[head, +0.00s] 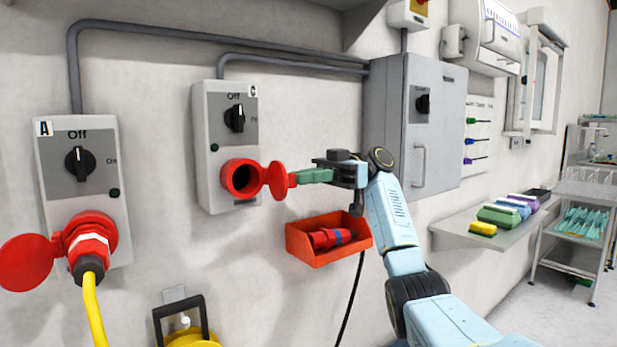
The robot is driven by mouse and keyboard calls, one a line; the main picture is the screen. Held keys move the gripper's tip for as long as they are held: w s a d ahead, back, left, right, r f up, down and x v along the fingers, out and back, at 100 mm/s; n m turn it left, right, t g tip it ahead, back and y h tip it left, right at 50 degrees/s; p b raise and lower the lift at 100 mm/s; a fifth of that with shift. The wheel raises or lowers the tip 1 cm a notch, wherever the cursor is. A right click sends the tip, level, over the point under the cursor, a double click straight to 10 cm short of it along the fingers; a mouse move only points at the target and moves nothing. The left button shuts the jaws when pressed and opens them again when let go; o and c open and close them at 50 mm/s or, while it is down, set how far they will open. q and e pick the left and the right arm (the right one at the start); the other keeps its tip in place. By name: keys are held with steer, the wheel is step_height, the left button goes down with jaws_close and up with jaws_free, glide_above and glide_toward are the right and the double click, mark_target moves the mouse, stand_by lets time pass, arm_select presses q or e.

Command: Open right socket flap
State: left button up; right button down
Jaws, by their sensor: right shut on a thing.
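The right socket (242,178), red and round, is at the bottom of the grey switch box C (212,135), whose black knob (235,118) sits by "Off". Its red flap (278,181) stands swung out to the right, and the dark socket opening shows. My right gripper (300,178) comes in from the right, with its greenish fingers shut at the flap's right edge. The exact contact is small in the picture. My left gripper is not in view.
Switch box A (117,190) at left holds a red plug (88,243) with a yellow cable; its flap (27,262) hangs open leftward. A red bin (300,240) is mounted below my right gripper. A grey cabinet (385,100) stands behind my right arm.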

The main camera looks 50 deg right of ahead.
steer(key=shift+w+f, duration=0.1)
steer(key=shift+w, duration=0.05)
